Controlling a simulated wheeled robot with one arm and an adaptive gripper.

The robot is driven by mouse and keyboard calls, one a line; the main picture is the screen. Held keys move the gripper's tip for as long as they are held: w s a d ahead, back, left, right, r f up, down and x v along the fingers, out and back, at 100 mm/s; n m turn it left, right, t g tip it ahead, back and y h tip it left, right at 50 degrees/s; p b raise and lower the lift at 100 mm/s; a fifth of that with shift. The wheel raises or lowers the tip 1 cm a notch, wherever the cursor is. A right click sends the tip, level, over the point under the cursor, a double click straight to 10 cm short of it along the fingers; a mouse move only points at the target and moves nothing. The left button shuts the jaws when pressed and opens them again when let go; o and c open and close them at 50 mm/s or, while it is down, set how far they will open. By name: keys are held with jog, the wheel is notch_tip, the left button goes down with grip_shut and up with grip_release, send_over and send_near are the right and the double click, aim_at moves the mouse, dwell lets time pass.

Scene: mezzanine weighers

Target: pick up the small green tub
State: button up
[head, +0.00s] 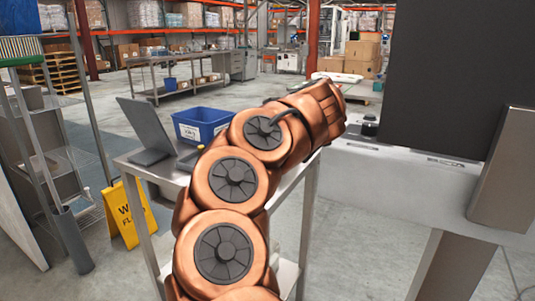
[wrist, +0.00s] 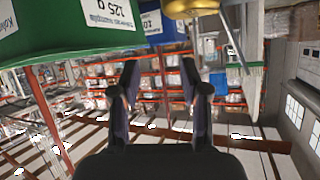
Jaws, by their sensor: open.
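A green tub (wrist: 60,38) with white labels fills the top left of the wrist view, close to the camera and cut off by the frame edge. The picture there is upside down, and one label reads 125 g. My gripper (wrist: 163,78) is open, with nothing between its fingers. The tub lies to the left of the fingers in that view, apart from them. In the head view I cannot see the tub or my fingers; my copper arm covers part of the table.
A blue bin (head: 201,124) and a dark laptop-like device (head: 147,131) stand on the metal table (head: 135,172). In the wrist view, a gold-coloured round object (wrist: 191,7) is at the top. A yellow floor sign (head: 132,213) stands left of the table. A large dark panel (head: 455,75) is at right.

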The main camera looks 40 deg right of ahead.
jog(key=shift+n+t, duration=0.5)
jog(key=shift+w+d+f+b, duration=0.35)
jog(key=shift+w+d+f, duration=0.3)
jog(key=shift+w+d, duration=0.4)
jog(key=shift+w+d+f+b, duration=0.4)
jog(key=shift+w+d+f, duration=0.35)
jog(key=shift+w, duration=0.55)
jog(key=shift+w+d+f+b, duration=0.35)
jog(key=shift+w+d+f, duration=0.25)
jog(key=shift+w+d, duration=0.5)
jog(key=shift+a, duration=0.15)
grip_shut()
